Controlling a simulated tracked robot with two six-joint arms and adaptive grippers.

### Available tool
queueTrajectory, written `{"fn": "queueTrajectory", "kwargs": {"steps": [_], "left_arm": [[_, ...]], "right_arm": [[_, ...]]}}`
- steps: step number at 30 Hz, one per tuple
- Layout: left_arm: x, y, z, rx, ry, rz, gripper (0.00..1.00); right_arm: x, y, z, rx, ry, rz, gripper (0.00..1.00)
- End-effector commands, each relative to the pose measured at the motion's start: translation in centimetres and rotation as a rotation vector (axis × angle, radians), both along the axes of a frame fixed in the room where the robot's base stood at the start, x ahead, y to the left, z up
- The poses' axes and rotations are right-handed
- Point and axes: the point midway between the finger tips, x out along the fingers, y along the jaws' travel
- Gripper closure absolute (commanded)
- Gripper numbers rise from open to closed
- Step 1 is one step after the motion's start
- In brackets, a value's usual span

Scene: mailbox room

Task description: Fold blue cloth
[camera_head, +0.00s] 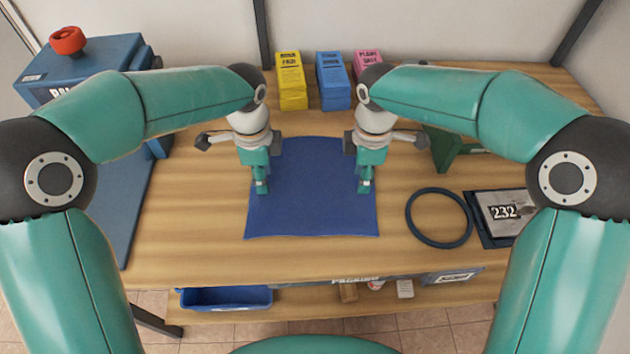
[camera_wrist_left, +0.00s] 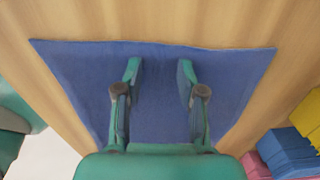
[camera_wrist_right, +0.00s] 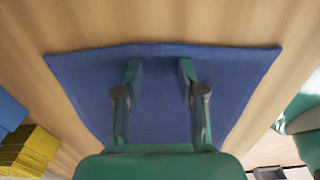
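The blue cloth (camera_head: 312,205) lies flat and spread out on the wooden table, in the middle of the head view. My left gripper (camera_head: 262,190) is over the cloth's left side. My right gripper (camera_head: 364,188) is over its right side. In the left wrist view my left gripper (camera_wrist_left: 159,68) has its fingers apart with only cloth (camera_wrist_left: 160,110) beneath them. In the right wrist view my right gripper (camera_wrist_right: 159,70) also has its fingers apart over the cloth (camera_wrist_right: 160,110). I cannot tell whether the fingertips touch the cloth. The cloth's far part is partly hidden by my grippers.
Yellow (camera_head: 291,80), blue (camera_head: 333,81) and pink (camera_head: 367,63) boxes stand behind the cloth. A dark ring (camera_head: 439,217) and a plate marked 232 (camera_head: 503,212) lie to the right. A blue machine with a red knob (camera_head: 68,41) stands at left. Bare table surrounds the cloth.

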Motion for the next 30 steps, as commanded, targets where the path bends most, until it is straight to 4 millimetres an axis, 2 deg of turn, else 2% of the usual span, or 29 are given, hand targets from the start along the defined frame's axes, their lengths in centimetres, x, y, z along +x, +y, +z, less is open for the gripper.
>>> {"fn": "queueTrajectory", "kwargs": {"steps": [2,12,30], "left_arm": [[-0.06,0.00,-0.14,0.001,0.003,-0.001,0.72],[-0.08,-0.01,-0.29,0.002,0.004,-0.001,1.00],[-0.12,-0.05,-0.37,0.002,0.007,-0.003,1.00]], "right_arm": [[-0.06,-0.01,-0.16,-0.001,0.003,0.000,0.72],[-0.10,-0.04,-0.32,-0.002,0.005,0.000,1.00],[-0.17,-0.11,-0.42,-0.003,0.008,0.000,1.00]]}}
